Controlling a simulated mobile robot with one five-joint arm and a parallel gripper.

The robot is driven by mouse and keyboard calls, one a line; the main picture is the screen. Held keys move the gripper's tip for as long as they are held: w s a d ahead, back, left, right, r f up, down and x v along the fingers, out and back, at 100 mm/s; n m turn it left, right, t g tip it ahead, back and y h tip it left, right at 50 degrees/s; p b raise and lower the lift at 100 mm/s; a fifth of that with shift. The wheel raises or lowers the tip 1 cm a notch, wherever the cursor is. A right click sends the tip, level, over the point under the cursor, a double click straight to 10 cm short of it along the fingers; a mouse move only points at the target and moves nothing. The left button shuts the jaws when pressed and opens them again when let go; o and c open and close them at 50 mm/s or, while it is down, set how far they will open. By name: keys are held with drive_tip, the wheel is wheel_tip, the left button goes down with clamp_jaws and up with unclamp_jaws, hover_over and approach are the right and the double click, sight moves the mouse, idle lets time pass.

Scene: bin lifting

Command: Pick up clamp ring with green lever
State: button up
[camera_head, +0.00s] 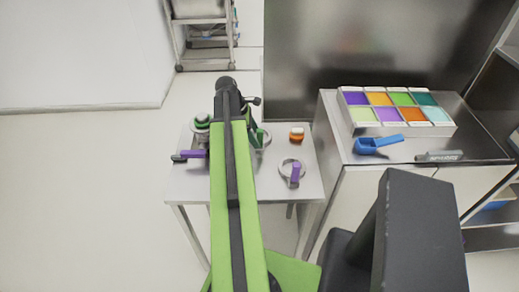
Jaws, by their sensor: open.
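A clamp ring with a green lever (261,137) lies on the small table, just right of my arm's far end. Its left part is hidden behind the arm. My gripper (248,118) is at the far end of the green arm, above the table and close to this ring. It is open, but mostly hidden by the arm, so I cannot tell whether its fingers touch the ring.
On the small table (185,186) are a purple-lever clamp ring (295,174), an orange-and-white piece (296,134), another purple-handled piece (190,154) and a green-and-white piece (202,121). The right counter holds a coloured compartment tray (352,115) and a blue scoop (377,144).

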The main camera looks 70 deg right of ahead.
drive_tip(key=b+x, duration=0.5)
drive_tip(key=shift+s+a+f, duration=0.1)
drive_tip(key=shift+a, duration=0.15)
clamp_jaws()
